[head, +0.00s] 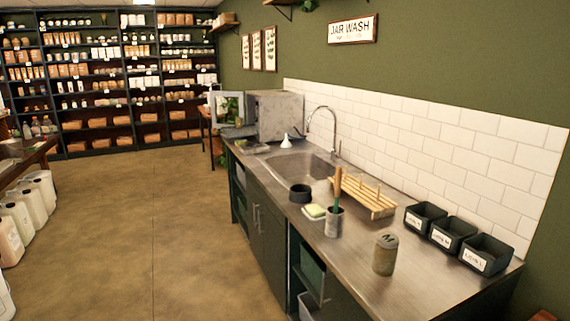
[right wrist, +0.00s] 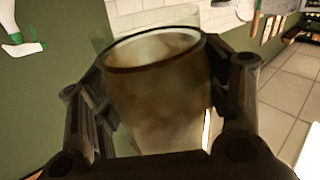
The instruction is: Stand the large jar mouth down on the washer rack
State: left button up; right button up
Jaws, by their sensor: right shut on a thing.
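The large jar (right wrist: 155,100) is a wide, cloudy brownish glass jar with a dark-edged round mouth, seen in the right wrist view. My right gripper (right wrist: 160,90) is shut on its sides, one dark finger on each side, with the mouth toward the top of the picture. Its true tilt I cannot tell. The jar and both grippers are out of the head view. A steel box-shaped washer (head: 278,116) stands at the counter's far end with its door (head: 227,107) swung open. A low rack or tray (head: 250,147) shows at its front, small and unclear.
The steel counter (head: 340,265) holds a wooden peg rack (head: 368,194), a dark pot (head: 300,193), a sponge (head: 315,211), a tool cup (head: 334,222), a canister marked M (head: 385,255) and labelled black bins (head: 455,233). A tall faucet (head: 322,125) rises behind the sink (head: 300,167).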

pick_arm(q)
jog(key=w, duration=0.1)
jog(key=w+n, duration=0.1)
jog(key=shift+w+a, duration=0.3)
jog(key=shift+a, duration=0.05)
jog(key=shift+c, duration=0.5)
pick_arm(e)
jog(key=a+f+n+t+y, duration=0.1)
jog(key=a+n+t+y, duration=0.1)
jog(key=a+n+y, duration=0.3)
jog(key=a+y, duration=0.3)
jog(key=a, duration=0.2)
jog(key=shift+w, duration=0.15)
